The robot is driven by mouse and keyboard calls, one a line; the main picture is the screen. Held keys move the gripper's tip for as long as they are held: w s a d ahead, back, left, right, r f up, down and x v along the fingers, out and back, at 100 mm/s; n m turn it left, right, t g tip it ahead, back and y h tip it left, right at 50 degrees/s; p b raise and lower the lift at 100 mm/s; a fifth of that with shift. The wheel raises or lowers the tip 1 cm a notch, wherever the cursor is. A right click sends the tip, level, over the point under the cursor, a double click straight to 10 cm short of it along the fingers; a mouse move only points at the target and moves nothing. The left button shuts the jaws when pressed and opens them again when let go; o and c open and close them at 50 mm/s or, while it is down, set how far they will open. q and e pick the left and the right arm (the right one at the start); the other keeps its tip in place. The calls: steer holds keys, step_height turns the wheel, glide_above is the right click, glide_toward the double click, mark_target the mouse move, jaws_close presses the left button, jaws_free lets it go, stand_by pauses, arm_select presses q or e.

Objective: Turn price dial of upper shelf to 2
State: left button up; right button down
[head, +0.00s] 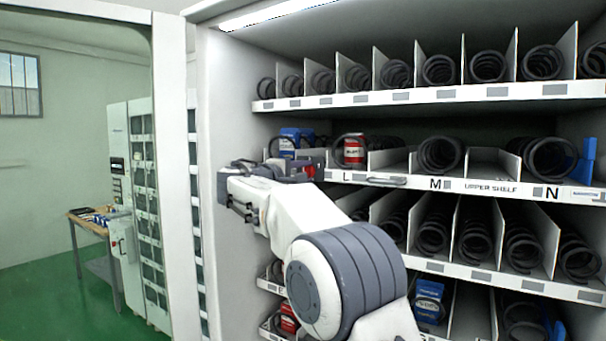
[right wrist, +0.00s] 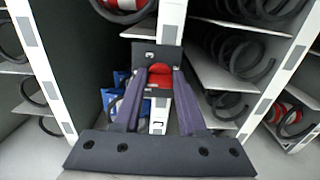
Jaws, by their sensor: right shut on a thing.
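The upper shelf (head: 460,185) is a white rail with the letters L, M and N and the words "UPPER SHELF". My right gripper (head: 305,171) is at the left part of this rail, left of the letter L. In the right wrist view, my right gripper (right wrist: 160,88) is shut on a red dial (right wrist: 160,70) on the white rail, with one finger on each side of it. A bit of red (head: 312,169) also shows at the gripper in the head view. I cannot read the dial's number. My left gripper is not in view.
Black coils and white dividers fill the shelves. The cabinet's white side frame (head: 222,90) is at the left. A table (head: 84,222) stands far left.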

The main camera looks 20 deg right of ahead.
steer(key=shift+c, duration=2.4)
jaws_free()
steer(key=b+v, duration=0.4)
steer(key=v, duration=0.6)
steer(key=shift+s+b, duration=0.2)
steer(key=shift+b, duration=0.1)
steer(key=shift+a+f, duration=0.1)
steer(key=shift+a, duration=0.1)
